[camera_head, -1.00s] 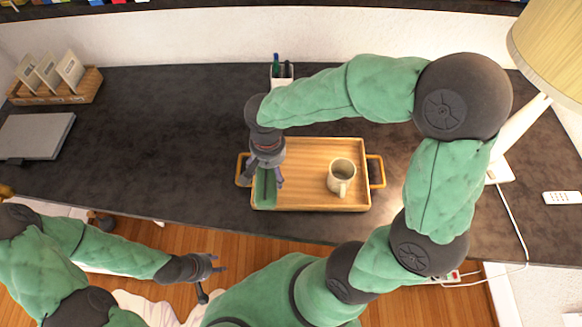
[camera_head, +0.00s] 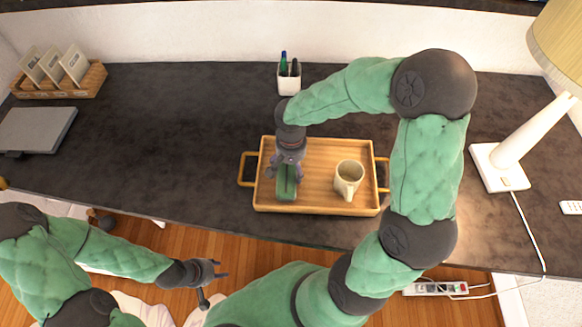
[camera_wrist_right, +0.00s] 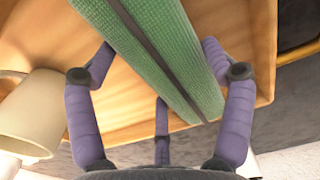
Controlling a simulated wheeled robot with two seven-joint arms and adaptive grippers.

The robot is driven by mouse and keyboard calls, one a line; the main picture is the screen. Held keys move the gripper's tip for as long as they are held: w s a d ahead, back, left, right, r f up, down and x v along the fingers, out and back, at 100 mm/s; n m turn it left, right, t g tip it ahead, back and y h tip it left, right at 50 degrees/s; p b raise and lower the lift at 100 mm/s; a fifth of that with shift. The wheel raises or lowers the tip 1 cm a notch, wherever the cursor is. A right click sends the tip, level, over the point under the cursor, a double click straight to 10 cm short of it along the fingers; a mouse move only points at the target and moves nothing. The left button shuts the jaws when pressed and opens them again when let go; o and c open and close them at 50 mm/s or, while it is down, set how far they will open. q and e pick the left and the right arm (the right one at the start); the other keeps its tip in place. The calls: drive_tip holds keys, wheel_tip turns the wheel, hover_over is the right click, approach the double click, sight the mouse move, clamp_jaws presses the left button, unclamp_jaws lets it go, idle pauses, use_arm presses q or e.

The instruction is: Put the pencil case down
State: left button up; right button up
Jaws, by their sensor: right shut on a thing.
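The pencil case (camera_head: 286,190) is a long green case with a dark seam. It is over the left half of the wooden tray (camera_head: 330,207), lengthwise toward the front edge; I cannot tell whether it touches the tray floor. My right gripper (camera_head: 287,172) is shut on it from above. In the right wrist view the purple fingers (camera_wrist_right: 158,50) flank the green case (camera_wrist_right: 150,28). A beige mug (camera_head: 348,178) stands on the tray to the right of the case. My left gripper (camera_head: 222,269) is open and empty, in front of the desk.
A white pen cup (camera_head: 289,80) stands behind the tray. A lamp (camera_head: 513,150) is at the right. A closed laptop (camera_head: 37,130) and a wooden card holder (camera_head: 62,90) are at the left. The dark desk (camera_head: 170,130) left of the tray is clear.

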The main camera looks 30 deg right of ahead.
sight(291, 166)
drive_tip(key=shift+r, duration=0.1)
drive_tip(key=shift+f, duration=0.2)
drive_tip(key=o, duration=1.2)
drive_tip(key=shift+c, duration=0.2)
drive_tip(key=shift+r, duration=0.1)
drive_tip(key=shift+r, duration=0.2)
wheel_tip(291, 166, up, 12)
drive_tip(key=p, duration=0.4)
